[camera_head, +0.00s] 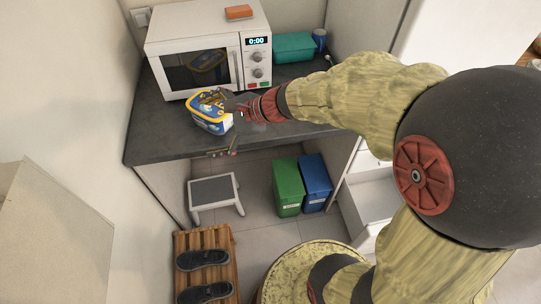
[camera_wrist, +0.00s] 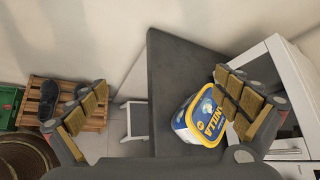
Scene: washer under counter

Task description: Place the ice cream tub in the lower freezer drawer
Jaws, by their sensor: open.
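The ice cream tub (camera_head: 207,117), blue and yellow with a lettered label, stands on the dark counter in front of the microwave. It also shows in the wrist view (camera_wrist: 203,122), close to the counter's edge. My gripper (camera_head: 211,126) is open and empty, its fingers spread wide. In the wrist view one finger overlaps the tub's right side, while the other finger is well to the left, beyond the counter edge. I cannot tell whether a finger touches the tub. A white drawer (camera_head: 372,200) at the right appears pulled out, partly hidden by my arm.
The microwave (camera_head: 205,60) has an orange-brown block (camera_head: 239,12) on top. A teal container (camera_head: 293,47) and a blue can (camera_head: 320,38) stand at the back. Below are a step stool (camera_head: 213,191), green bin (camera_head: 288,187), blue bin (camera_head: 316,182) and a wooden pallet (camera_head: 207,240) with shoes.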

